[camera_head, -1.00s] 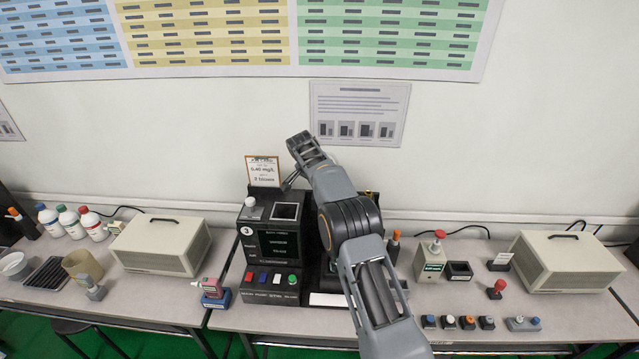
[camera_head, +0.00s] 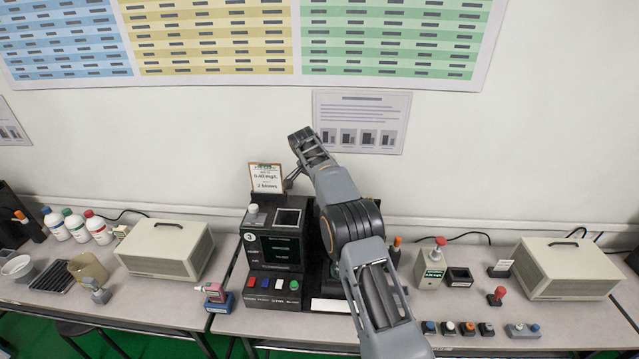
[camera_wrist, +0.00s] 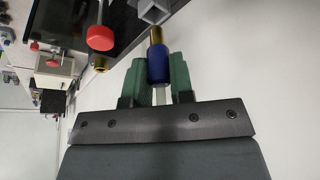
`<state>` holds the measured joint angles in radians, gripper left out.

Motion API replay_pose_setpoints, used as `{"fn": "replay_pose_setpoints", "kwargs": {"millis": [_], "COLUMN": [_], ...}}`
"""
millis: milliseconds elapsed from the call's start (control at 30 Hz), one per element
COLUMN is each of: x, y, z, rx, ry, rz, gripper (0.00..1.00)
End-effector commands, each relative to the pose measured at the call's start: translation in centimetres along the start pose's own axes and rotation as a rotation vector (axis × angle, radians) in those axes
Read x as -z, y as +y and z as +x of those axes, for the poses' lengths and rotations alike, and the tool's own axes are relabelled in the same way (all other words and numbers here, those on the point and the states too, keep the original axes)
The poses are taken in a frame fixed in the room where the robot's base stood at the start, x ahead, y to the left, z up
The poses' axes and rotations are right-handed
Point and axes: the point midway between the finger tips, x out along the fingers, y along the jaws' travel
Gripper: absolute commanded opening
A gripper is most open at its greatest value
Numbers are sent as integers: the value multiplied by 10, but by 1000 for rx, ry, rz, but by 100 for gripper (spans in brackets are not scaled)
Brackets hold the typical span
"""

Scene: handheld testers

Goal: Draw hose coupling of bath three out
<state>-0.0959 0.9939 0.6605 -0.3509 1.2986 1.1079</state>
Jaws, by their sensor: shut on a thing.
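A blue hose coupling (camera_wrist: 158,68) with a brass end (camera_wrist: 156,36) shows in the wrist view. My gripper (camera_wrist: 158,80) is shut on its blue body, with one green finger on each side. The brass end points away from the gripper, toward a grey fitting (camera_wrist: 152,10); I cannot tell whether they touch. In the head view, the black bath unit marked 3 (camera_head: 270,268) stands at the middle of the bench. My arm reaches over its right side toward the wall, and the coupling is not clearly seen there.
A red knob (camera_wrist: 100,38) sits left of the coupling in the wrist view, with a brass piece below it. A card on a stand (camera_head: 266,177) rises behind the unit. Beige boxes stand left (camera_head: 165,248) and right (camera_head: 565,268). The wall is close behind.

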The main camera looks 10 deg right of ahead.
Motion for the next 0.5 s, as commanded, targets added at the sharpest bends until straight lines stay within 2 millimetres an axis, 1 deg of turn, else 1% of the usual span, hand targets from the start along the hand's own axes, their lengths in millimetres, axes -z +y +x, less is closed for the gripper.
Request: {"fn": "replay_pose_setpoints", "kwargs": {"millis": [500], "x": [6], "y": [0], "z": [-17], "rx": [2], "ry": [0], "rz": [-3], "gripper": [0]}}
